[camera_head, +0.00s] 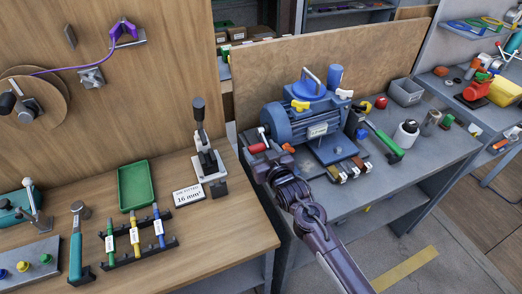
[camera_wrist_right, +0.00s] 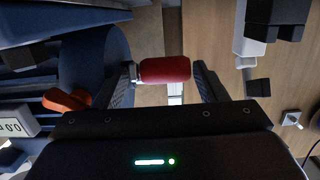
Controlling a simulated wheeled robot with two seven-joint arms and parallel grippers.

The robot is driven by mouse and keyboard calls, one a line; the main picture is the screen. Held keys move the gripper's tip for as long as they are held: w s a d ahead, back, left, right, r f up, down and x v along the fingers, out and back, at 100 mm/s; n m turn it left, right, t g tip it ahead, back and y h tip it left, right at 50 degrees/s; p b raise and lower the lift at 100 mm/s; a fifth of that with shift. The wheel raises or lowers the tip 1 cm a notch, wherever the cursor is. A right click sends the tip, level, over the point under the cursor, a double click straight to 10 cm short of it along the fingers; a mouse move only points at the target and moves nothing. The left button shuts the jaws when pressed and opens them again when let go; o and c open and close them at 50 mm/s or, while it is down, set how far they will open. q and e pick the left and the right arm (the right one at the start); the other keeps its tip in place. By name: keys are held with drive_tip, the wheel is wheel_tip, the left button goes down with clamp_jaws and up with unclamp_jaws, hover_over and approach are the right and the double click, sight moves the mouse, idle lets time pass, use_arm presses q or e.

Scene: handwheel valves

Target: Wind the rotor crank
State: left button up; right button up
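The blue motor (camera_head: 300,122) with its rotor crank stands on the grey bench in the head view. The crank's red handle (camera_head: 257,148) sticks out at the motor's left end, just past my right gripper (camera_head: 268,162). In the right wrist view the red handle (camera_wrist_right: 165,69) lies crosswise between the fingertips of my right gripper (camera_wrist_right: 165,75). A short metal piece joins its left end to the blue motor (camera_wrist_right: 105,50). Gaps show beside the handle, so the fingers look open; whether one touches it is unclear. My left gripper is not in view.
An orange-red part (camera_wrist_right: 66,100) sits close beside the left finger in the wrist view. A lever tool (camera_head: 207,150) stands on the wooden bench left of the motor. A green-handled tool (camera_head: 384,140) and a grey bin (camera_head: 406,92) are to its right.

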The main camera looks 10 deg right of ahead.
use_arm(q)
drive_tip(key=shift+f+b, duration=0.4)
use_arm(e)
drive_tip(key=v, duration=0.8)
